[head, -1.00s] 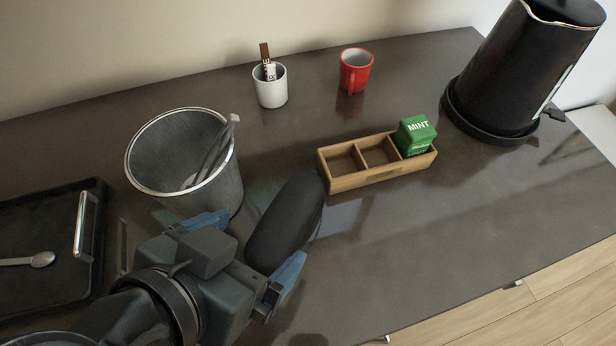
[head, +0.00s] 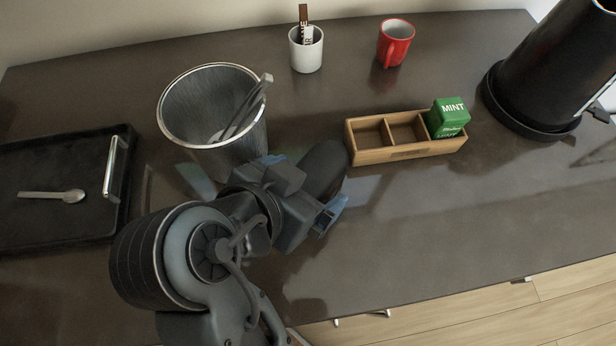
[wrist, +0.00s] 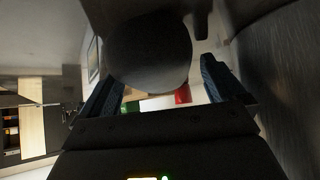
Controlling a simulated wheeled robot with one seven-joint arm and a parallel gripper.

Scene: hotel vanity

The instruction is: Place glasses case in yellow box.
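The glasses case (head: 326,166) is a dark, rounded, elongated case just left of the wooden box, partly hidden by my gripper. My gripper (head: 303,188) reaches over its near end, with a blue finger on each side. In the wrist view the case (wrist: 150,52) fills the space ahead between the fingers (wrist: 160,80), which are spread apart with a gap at the right one. I cannot tell whether the left finger touches it. No plainly yellow box shows; the tan wooden box (head: 400,153) has compartments, with a green mint box (head: 449,117) in the right one.
A metal bucket with tongs (head: 215,110) stands close left of my gripper. A black tray with a spoon (head: 60,235) lies far left. A white cup (head: 306,52), red mug (head: 394,45) and black kettle (head: 540,70) stand behind. The right front counter is clear.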

